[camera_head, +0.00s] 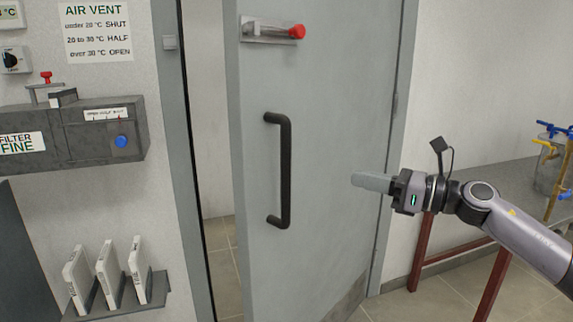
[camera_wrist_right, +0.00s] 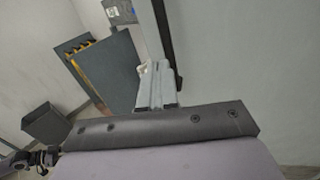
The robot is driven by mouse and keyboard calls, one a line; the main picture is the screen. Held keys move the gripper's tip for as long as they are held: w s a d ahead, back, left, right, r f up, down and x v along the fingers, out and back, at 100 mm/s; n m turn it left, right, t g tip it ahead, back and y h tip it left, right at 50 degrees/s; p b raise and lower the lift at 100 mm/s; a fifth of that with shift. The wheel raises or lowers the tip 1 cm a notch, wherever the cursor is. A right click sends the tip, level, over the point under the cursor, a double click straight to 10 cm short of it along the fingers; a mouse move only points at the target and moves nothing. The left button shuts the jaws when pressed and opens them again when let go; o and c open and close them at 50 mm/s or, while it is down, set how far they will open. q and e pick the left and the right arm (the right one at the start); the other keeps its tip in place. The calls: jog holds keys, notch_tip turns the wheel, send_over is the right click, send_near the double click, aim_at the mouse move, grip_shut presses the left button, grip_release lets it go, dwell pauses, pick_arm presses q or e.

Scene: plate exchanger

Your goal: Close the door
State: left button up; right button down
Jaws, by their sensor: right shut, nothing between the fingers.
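The grey door (camera_head: 335,130) stands partly open, and a gap shows between its left edge and the grey frame post (camera_head: 180,150). A black vertical bar handle (camera_head: 285,172) is on the door face. A latch with a red knob (camera_head: 297,32) sits above it. My right gripper (camera_head: 360,181) is shut and empty, in front of the door face and to the right of the handle, apart from it. In the right wrist view its closed fingers (camera_wrist_right: 153,78) point along a pale surface; whether they touch the door cannot be told. My left gripper is not in view.
A grey filter box (camera_head: 100,135) with a blue knob and a shelf (camera_head: 120,300) of white binders are on the left wall. A bench (camera_head: 480,185) with red legs and a metal vessel (camera_head: 550,165) stand at the right. Tiled floor shows through the gap.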

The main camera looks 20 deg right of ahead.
jog(key=p, duration=0.4)
send_near(290, 160)
jog(key=shift+n, duration=0.3)
jog(key=x, duration=0.5)
jog(key=shift+w+a, duration=0.25)
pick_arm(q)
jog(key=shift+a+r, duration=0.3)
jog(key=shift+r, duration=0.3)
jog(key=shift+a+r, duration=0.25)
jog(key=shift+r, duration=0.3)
pick_arm(e)
jog(key=shift+w+a+f, duration=0.1)
jog(key=shift+w+a, duration=0.3)
jog(key=shift+w, duration=0.1)
